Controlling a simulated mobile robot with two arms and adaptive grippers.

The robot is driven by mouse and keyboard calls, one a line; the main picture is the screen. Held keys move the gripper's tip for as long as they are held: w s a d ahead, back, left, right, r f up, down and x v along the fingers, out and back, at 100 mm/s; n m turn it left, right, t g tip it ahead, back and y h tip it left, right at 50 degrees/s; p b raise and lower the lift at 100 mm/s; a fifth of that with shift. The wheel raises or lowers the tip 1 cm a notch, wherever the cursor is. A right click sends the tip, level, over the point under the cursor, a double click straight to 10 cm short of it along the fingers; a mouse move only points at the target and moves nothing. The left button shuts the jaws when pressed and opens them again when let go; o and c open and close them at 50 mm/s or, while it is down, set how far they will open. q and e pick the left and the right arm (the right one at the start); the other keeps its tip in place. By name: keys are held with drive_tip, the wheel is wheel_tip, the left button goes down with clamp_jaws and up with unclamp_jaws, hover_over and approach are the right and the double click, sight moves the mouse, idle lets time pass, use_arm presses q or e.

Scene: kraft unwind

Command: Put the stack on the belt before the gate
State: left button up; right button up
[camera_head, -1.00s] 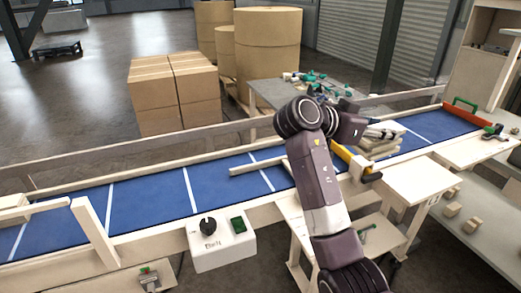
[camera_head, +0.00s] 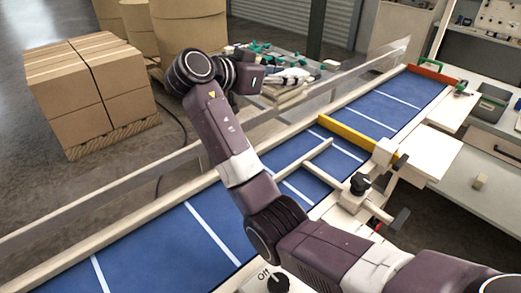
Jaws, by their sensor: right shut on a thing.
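The stack (camera_head: 291,77), pale flat pieces over tan layers, is at the tip of my right gripper (camera_head: 262,78), at the upper middle of the view. The gripper is shut on it; the fingers are mostly hidden by the wrist. In the picture the stack lies beyond the belt's far rail, in front of the back table; its height is unclear. The blue belt (camera_head: 375,108) with white lines runs from lower left to upper right. The yellow gate bar (camera_head: 345,132) lies across the belt, right of and below the stack. My left gripper is not in view.
A wooden bar (camera_head: 304,158) juts over the belt left of the gate. A clear-sided far rail (camera_head: 340,82) edges the belt. A back table with green items (camera_head: 262,52) stands behind. Boxes (camera_head: 90,92) stand left. A control box (camera_head: 270,282) is at the bottom.

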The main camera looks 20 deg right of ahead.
sight(287, 102)
drive_tip(key=f+p, duration=0.1)
drive_tip(key=f, duration=0.1)
drive_tip(key=f+p, duration=0.1)
drive_tip(key=f, duration=0.1)
drive_tip(key=s+f, duration=0.1)
drive_tip(key=f, duration=0.2)
drive_tip(key=shift+d+p, duration=0.4)
drive_tip(key=f+p, duration=0.1)
drive_tip(key=f, duration=0.3)
drive_tip(key=f+p, duration=0.1)
drive_tip(key=f, duration=0.3)
drive_tip(key=f+p, duration=0.1)
drive_tip(key=f, duration=0.3)
drive_tip(key=shift+w+a+f, duration=0.15)
drive_tip(key=shift+w+f, duration=0.1)
drive_tip(key=shift+f, duration=0.1)
drive_tip(key=o, duration=1.1)
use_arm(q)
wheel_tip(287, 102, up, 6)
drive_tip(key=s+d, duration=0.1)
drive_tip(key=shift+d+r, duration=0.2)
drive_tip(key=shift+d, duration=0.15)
use_arm(e)
drive_tip(key=shift+o, duration=1.3)
